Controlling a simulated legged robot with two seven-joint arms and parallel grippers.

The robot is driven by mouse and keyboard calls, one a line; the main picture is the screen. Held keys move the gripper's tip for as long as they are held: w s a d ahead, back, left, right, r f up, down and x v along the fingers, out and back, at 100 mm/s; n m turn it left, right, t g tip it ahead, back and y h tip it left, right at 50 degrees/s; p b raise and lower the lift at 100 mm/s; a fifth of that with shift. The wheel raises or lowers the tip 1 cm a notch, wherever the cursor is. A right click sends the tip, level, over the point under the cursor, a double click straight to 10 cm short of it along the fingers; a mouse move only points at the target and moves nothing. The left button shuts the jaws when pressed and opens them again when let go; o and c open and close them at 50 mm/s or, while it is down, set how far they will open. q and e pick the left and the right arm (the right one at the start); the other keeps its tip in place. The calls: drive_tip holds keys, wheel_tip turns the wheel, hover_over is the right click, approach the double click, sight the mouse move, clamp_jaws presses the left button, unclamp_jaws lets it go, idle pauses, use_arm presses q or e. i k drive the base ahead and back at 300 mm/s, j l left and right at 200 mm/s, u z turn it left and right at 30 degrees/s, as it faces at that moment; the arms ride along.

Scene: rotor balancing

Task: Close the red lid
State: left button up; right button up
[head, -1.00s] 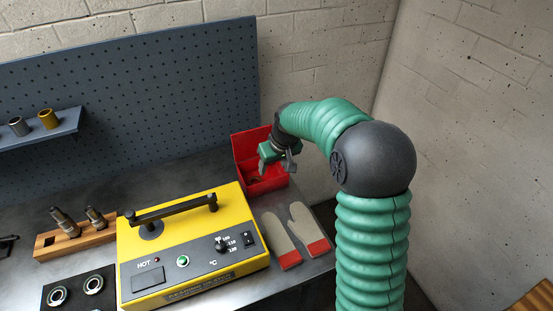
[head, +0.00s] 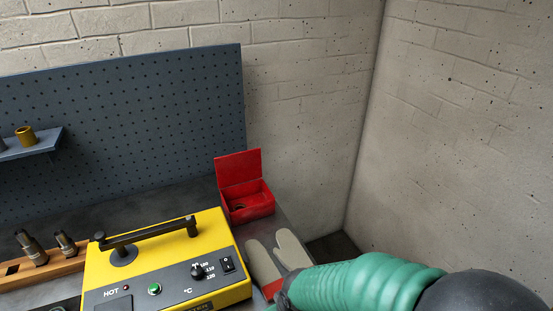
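The red lid (head: 238,167) stands open, upright at the back of the small red box (head: 249,209). The box sits at the far right corner of the bench, and its inside shows, with a small dark shape in it. My green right arm comes in at the lower right, and its forearm lies in front of the gloves. The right gripper is hidden below the frame. My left gripper does not show. Nothing of mine touches the lid or the box.
A yellow heater (head: 165,262) with a black bar handle and a HOT mark stands left of the box. Pale work gloves (head: 264,262) lie in front of the box. A blue pegboard (head: 120,125) rises behind. A wooden rack (head: 40,268) stands at left.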

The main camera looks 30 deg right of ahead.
sight(236, 168)
drive_tip(key=j+z, duration=0.2)
drive_tip(key=z, duration=0.25)
drive_tip(key=j+z, duration=0.2)
drive_tip(key=z, duration=0.25)
drive_tip(key=j+z, duration=0.2)
drive_tip(key=z, duration=0.25)
drive_tip(key=j+z, duration=0.15)
drive_tip(key=z, duration=0.25)
drive_tip(key=k+j+z, duration=0.1)
drive_tip(key=z, duration=0.35)
drive_tip(key=j, duration=0.4)
drive_tip(key=i, duration=0.25)
